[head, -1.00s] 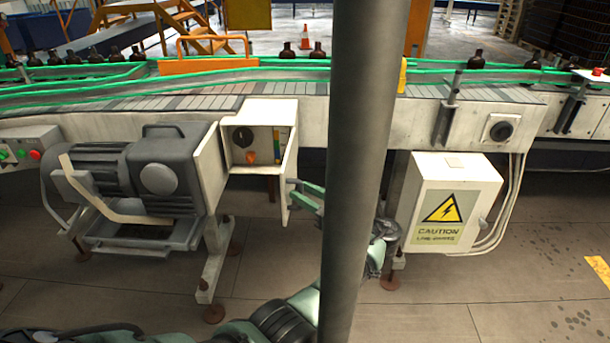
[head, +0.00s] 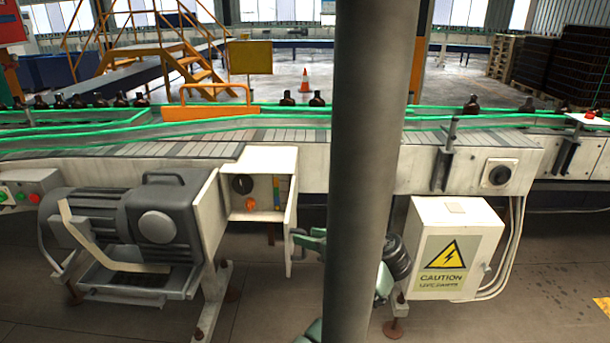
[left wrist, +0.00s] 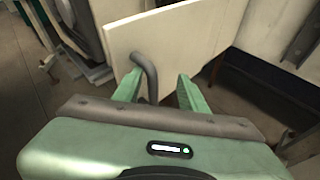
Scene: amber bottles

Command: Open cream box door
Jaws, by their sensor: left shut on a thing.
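The cream box (head: 238,208) sits under the conveyor at centre left, its front uncovered, showing a black dial, an orange knob and a coloured strip. Its door (head: 291,232) stands swung out on the right side, seen nearly edge-on; in the left wrist view the door panel (left wrist: 185,38) fills the top middle. My right gripper is not in view.
A grey motor (head: 140,222) stands left of the box. A caution-marked electrical box (head: 425,225) stands to the right, close to my left arm. The conveyor (head: 410,168) with amber bottles (head: 317,99) runs above. Some floor below the door is clear.

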